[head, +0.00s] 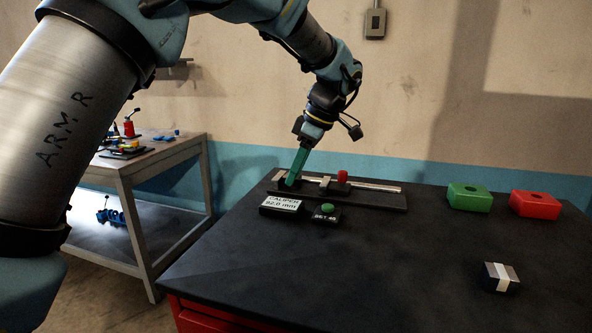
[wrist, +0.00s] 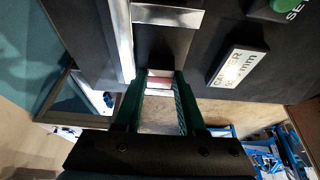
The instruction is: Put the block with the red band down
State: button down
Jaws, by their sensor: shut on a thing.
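My gripper (head: 292,182) has green fingers and points down at the left end of the caliper rig (head: 375,198). In the wrist view, my gripper (wrist: 160,82) is shut on the block with the red band (wrist: 160,83); a red strip with pale edges shows between the fingertips. Most of the block is hidden by the fingers, and the head view does not show its band clearly. I cannot tell whether the block touches the rig. A dark block with a pale band (head: 500,277) stands apart at the table's right front.
A caliper display (head: 281,205) and a green button (head: 327,208) sit before the rig, which carries a red knob (head: 343,175). A green box (head: 470,203) and a red box (head: 535,210) stand at the right back. The black table's middle front is clear.

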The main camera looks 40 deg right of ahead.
jog(key=c, duration=0.5)
grip_release()
jog(key=b+v, duration=0.1)
jog(key=v, duration=1.1)
jog(key=shift+b, duration=0.4)
jog(key=shift+a+r, duration=0.1)
